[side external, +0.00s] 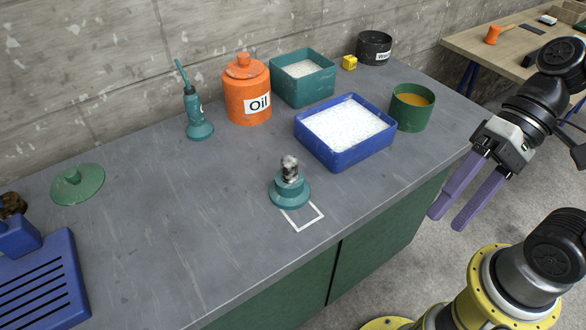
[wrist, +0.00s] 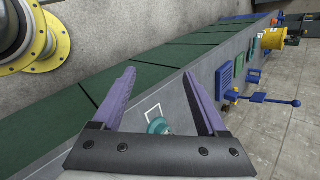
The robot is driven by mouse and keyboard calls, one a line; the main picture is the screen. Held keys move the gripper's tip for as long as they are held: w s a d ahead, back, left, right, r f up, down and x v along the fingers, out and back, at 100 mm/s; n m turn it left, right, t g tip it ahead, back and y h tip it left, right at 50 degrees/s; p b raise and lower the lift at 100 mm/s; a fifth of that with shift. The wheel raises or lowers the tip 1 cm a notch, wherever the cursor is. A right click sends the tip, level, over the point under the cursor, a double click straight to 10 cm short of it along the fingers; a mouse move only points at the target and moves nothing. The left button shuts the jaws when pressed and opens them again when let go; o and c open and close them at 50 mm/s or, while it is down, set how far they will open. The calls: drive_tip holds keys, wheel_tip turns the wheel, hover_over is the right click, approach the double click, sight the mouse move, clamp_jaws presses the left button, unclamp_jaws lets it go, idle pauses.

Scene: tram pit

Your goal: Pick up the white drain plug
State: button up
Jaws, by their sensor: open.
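I cannot pick out a plainly white drain plug. A small mottled white-and-dark piece (side external: 289,167) stands upright on a round teal stepped base (side external: 289,192) near the front of the grey workbench (side external: 200,235). It may be the plug, but I cannot be sure. The teal base also shows in the wrist view (wrist: 157,126), partly hidden by the gripper body. My gripper (side external: 448,219), with two purple fingers, is open and empty off the bench's right front edge, well right of the teal base. In the wrist view my gripper (wrist: 159,74) has its fingers wide apart.
A white outline (side external: 318,216) marks the bench beside the base. Behind stand a blue tray (side external: 343,166) of white granules, a green cup (side external: 402,118), an orange Oil jar (side external: 235,105), a teal bin (side external: 318,88) and an oil can (side external: 198,130). A green lid (side external: 92,187) lies left.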

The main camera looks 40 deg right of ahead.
drive_tip(key=w+a+r+m+t+y, duration=0.15)
drive_tip(key=w+a+m+y, duration=0.25)
drive_tip(key=w+m+y, duration=0.55)
drive_tip(key=w+d+f+m+t+h, duration=0.1)
drive_tip(key=w+d+f+m+t, duration=0.35)
drive_tip(key=w+m+t, duration=0.35)
drive_tip(key=m+t+h, duration=0.1)
drive_tip(key=m+h, duration=0.1)
drive_tip(key=m, duration=0.2)
approach(288, 160)
drive_tip(key=s+d, duration=0.2)
drive_tip(key=s, duration=0.1)
drive_tip(key=shift+d+f, duration=0.2)
drive_tip(key=shift+d, duration=0.1)
drive_tip(key=shift+w, duration=0.2)
drive_tip(key=x, duration=0.8)
drive_tip(key=shift+w+f, duration=0.1)
drive_tip(key=shift+x, duration=2.7)
drive_tip(key=shift+w+d+f, duration=0.15)
drive_tip(key=shift+w, duration=0.05)
drive_tip(key=shift+c, duration=0.2)
